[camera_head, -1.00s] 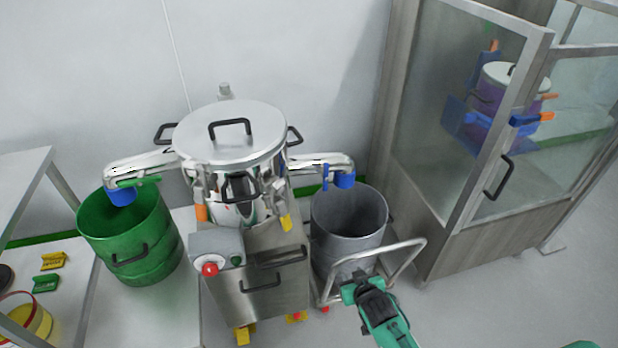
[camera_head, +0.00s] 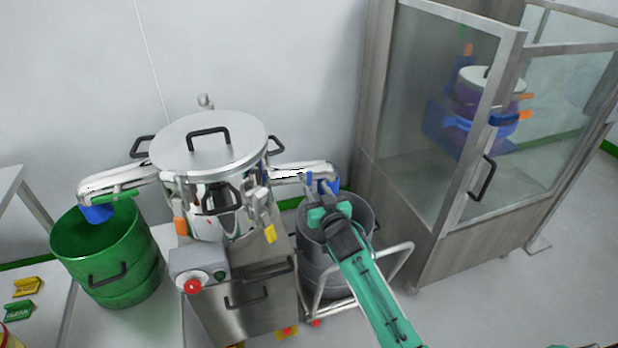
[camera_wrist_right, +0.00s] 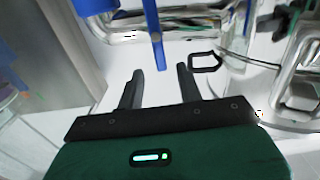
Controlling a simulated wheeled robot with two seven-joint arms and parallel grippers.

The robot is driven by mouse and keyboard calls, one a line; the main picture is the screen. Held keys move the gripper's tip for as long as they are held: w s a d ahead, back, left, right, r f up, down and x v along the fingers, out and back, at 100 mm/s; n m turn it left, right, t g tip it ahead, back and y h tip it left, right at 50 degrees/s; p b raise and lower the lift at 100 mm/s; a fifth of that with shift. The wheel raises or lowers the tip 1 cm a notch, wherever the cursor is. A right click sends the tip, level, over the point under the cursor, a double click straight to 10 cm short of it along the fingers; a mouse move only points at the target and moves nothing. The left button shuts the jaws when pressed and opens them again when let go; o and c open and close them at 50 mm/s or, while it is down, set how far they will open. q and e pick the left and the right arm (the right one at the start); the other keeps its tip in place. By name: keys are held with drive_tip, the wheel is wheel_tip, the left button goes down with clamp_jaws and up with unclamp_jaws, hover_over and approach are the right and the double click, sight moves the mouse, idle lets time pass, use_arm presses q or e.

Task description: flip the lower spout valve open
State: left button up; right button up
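The steel vessel (camera_head: 208,150) has a spout on each side. The right spout (camera_head: 300,172) carries a blue valve lever (camera_head: 309,180) and a blue outlet, above a grey drum (camera_head: 364,215). In the right wrist view the blue lever (camera_wrist_right: 153,35) hangs down just beyond the fingertips, roughly in line with the gap between them. The left spout (camera_head: 120,178) has a green lever and a blue outlet (camera_head: 96,213) above a green drum (camera_head: 105,255). My right gripper (camera_head: 317,190) is open and empty; whether it touches the lever is unclear. My left gripper is out of view.
A control box with a red button (camera_head: 192,286) is on the vessel's stand. A trolley rail (camera_head: 400,262) surrounds the grey drum. A glass-doored cabinet (camera_head: 440,140) stands at the right. Open floor (camera_head: 520,300) lies at the lower right.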

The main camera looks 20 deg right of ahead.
sight(310, 178)
drive_tip(key=w, duration=0.7)
drive_tip(key=shift+a, duration=0.1)
clamp_jaws()
